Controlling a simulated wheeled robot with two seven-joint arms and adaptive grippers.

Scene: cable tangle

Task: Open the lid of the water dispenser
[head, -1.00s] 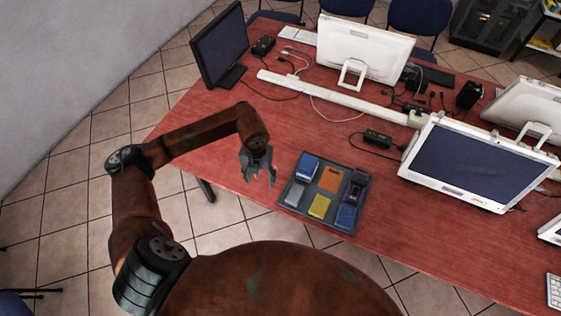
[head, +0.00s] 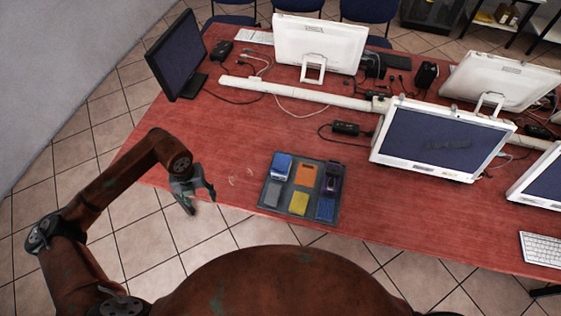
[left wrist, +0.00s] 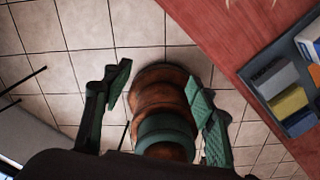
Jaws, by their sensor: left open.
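No water dispenser or lid shows in either view. My left gripper (head: 201,199) is open and empty, beside the table's near left edge and left of the grey tray. In the left wrist view its two green fingers (left wrist: 162,78) stand apart, with floor tiles and a rounded brown and green part of my own body behind them. My right gripper is in neither view.
The red table (head: 400,215) holds a grey tray (head: 281,208) with several coloured blocks, monitors (head: 437,138), cables and a white cable duct (head: 300,96). Blue chairs (head: 367,12) stand behind it. Tiled floor (head: 150,235) lies open at the near left.

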